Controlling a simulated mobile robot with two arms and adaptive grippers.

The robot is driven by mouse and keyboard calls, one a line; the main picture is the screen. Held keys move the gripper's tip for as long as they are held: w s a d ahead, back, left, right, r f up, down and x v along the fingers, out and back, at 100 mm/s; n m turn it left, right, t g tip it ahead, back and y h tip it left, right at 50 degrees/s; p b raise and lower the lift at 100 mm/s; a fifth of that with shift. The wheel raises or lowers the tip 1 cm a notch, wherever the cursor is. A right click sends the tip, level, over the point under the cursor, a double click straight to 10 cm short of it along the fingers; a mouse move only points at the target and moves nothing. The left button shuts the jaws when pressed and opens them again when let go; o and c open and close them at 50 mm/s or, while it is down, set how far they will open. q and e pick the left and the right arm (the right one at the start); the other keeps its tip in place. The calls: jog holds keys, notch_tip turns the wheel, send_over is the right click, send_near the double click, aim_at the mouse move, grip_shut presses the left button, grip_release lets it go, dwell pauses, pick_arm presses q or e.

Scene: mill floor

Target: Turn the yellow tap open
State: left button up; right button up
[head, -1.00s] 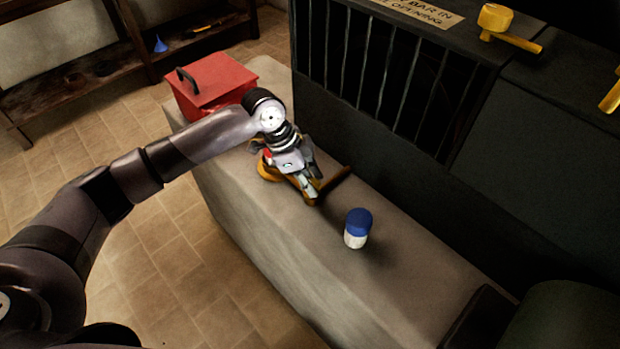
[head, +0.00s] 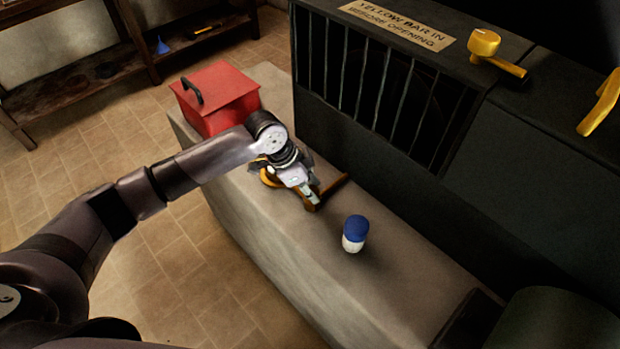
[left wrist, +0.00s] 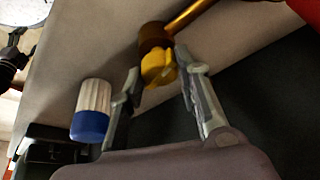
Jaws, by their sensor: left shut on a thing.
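The yellow tap shows in the left wrist view as a small yellow handle (left wrist: 157,70) on a brown round body, with a brass-coloured pipe (left wrist: 190,15) running to the upper right. In the head view, a brown bar (head: 332,190) shows beside my left gripper (head: 310,197), low over the grey ledge. My left gripper is shut on the yellow handle, its fingers on either side of it in the wrist view (left wrist: 157,68). The hand hides most of the tap in the head view. My right gripper is not in view.
A blue-capped white jar (head: 355,234) stands on the grey ledge (head: 400,285), close to the gripper. A red box (head: 222,98) is behind it. A dark barred machine (head: 370,90) borders the ledge, with a sign (head: 398,24), a yellow knob-and-lever (head: 487,45) and a yellow handle (head: 600,105).

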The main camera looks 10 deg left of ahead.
pick_arm(q)
jog(key=n+p, duration=0.3)
jog(key=p, duration=0.1)
jog(key=n+t+y+p, duration=0.1)
jog(key=n+p, duration=0.2)
jog(key=p, duration=0.1)
jog(key=n+t+y+p, duration=0.1)
jog(key=n+p, duration=0.2)
jog(key=p, duration=0.1)
jog(key=shift+s+d+r+p, duration=0.2)
jog(key=shift+d+r+p, duration=0.1)
jog(key=shift+p, duration=0.1)
jog(key=n+y+p, duration=0.1)
jog(key=n+p, duration=0.1)
jog(key=shift+d+f+n+t, duration=0.1)
jog(key=shift+n+t, duration=0.2)
jog(key=shift+n, duration=0.1)
jog(key=shift+f+n+y+p, duration=0.15)
jog(key=shift+n+y+p, duration=0.7)
jog(key=shift+n, duration=0.85)
jog(key=o, duration=1.1)
jog(key=v, duration=1.2)
